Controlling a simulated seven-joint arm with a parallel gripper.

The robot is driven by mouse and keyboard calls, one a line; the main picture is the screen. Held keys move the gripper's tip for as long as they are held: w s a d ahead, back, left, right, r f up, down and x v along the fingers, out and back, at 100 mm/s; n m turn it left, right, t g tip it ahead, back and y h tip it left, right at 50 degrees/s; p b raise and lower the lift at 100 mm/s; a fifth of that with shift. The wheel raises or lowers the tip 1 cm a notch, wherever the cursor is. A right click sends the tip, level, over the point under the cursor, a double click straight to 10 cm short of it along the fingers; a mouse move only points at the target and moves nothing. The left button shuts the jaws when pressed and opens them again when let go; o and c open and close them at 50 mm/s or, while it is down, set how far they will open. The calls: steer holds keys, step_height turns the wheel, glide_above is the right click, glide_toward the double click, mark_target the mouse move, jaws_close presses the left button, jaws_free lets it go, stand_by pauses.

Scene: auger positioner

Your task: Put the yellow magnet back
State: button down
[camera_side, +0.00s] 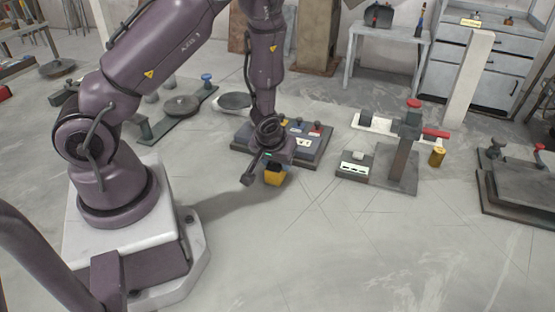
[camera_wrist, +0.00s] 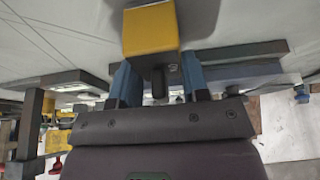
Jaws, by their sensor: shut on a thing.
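The yellow magnet (camera_side: 274,177) is a yellow block with a dark part on top, seen below my gripper in the side view. In the wrist view the yellow magnet (camera_wrist: 151,29) is at the top centre, with its dark stem between the blue fingers. My gripper (camera_side: 272,165) is shut on it; the fingers also show in the wrist view (camera_wrist: 158,86). The magnet is in front of a dark panel base (camera_side: 311,159). I cannot tell whether its underside touches the floor.
The dark panel base carries several small knobs. To its right stands a grey post fixture (camera_side: 401,165) with a red knob, beside a small grey box (camera_side: 354,168) and a yellow cylinder (camera_side: 437,157). A dark platform (camera_side: 520,190) is at far right. The front floor is clear.

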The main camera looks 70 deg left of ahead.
steer(key=shift+w+f, duration=0.1)
steer(key=c, duration=0.6)
jaws_free()
steer(key=s+d+r+m+h, duration=0.1)
steer(key=s+d+r+m, duration=0.2)
steer(key=r, duration=0.7)
steer(key=s+d+r+m+t+h, duration=0.1)
steer(key=s+d+r+m, duration=0.2)
steer(key=r, duration=0.8)
steer(key=s+d+r+m+t+h, duration=0.1)
steer(key=s+d+r+m, duration=0.2)
steer(key=r, duration=0.8)
steer(key=s+d, duration=0.2)
steer(key=s, duration=0.2)
steer(key=shift+s+d, duration=0.25)
steer(key=shift+d, duration=0.15)
steer(key=shift+r, duration=0.1)
